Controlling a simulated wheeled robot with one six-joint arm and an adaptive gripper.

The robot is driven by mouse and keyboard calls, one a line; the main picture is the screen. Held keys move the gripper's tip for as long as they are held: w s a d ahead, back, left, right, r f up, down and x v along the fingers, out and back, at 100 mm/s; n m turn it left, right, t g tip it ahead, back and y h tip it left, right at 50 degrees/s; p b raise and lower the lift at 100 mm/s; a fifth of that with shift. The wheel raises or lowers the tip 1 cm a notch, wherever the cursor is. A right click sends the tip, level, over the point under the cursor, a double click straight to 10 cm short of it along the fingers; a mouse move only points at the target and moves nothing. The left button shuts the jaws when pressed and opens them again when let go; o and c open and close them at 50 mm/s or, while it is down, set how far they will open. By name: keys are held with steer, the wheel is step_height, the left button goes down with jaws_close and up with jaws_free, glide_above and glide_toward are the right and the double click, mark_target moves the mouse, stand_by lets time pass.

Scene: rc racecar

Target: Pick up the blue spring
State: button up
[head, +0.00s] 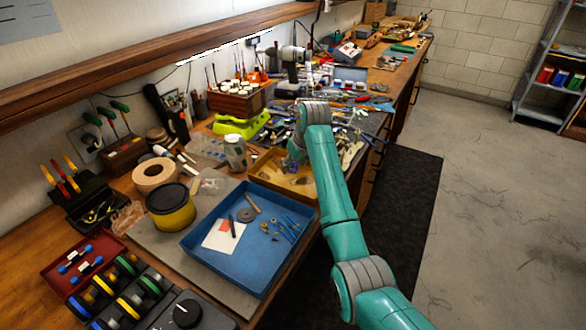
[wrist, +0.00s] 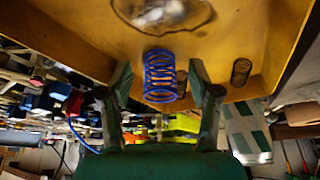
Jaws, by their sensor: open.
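The blue spring (wrist: 160,77) is in the wrist view, inside the yellow tray (wrist: 215,35), close to one of its walls. My gripper (wrist: 160,82) is open, with one finger on each side of the spring. Gaps show between the spring and both fingers, and I cannot tell how far down the fingers reach.
Dark coils, perhaps springs or shadows, show beside the blue spring and farther right (wrist: 241,72). A shiny clear item (wrist: 160,12) lies in the tray. In the head view, a blue tray (head: 240,270) with small parts is nearer, and a patterned cup (head: 235,153) stands left of the yellow tray.

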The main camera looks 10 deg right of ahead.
mark_target(294, 172)
steer(key=shift+w+f, duration=0.1)
steer(key=shift+f, duration=0.05)
steer(key=c, duration=0.9)
step_height(294, 172, up, 15)
stand_by(0.9)
steer(key=shift+f, duration=0.15)
